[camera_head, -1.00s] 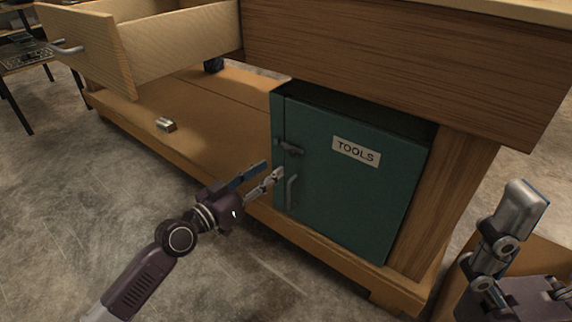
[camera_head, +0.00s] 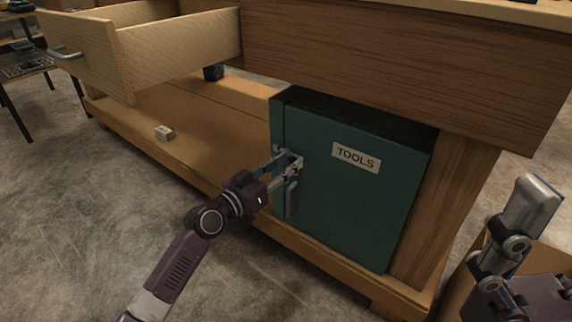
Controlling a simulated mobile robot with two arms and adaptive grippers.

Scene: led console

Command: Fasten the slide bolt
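The green cabinet (camera_head: 345,205) with the TOOLS label (camera_head: 356,158) stands under the workbench, its door closed against the frame. The slide bolt (camera_head: 296,158) sits at the door's left edge, above the grey door handle (camera_head: 291,197). It is mostly hidden behind my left gripper's fingers. My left gripper (camera_head: 284,164) reaches in from the lower left, its fingertips at the bolt. Whether the fingers grip it or are only around it, I cannot tell. My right gripper (camera_head: 530,205) is at the lower right, away from the cabinet; its finger opening does not show clearly.
An open wooden drawer (camera_head: 180,45) juts out at the upper left. A small metal block (camera_head: 164,132) lies on the workbench's lower shelf (camera_head: 190,150). A cardboard-coloured box (camera_head: 462,282) stands at the lower right. The floor at the left is clear.

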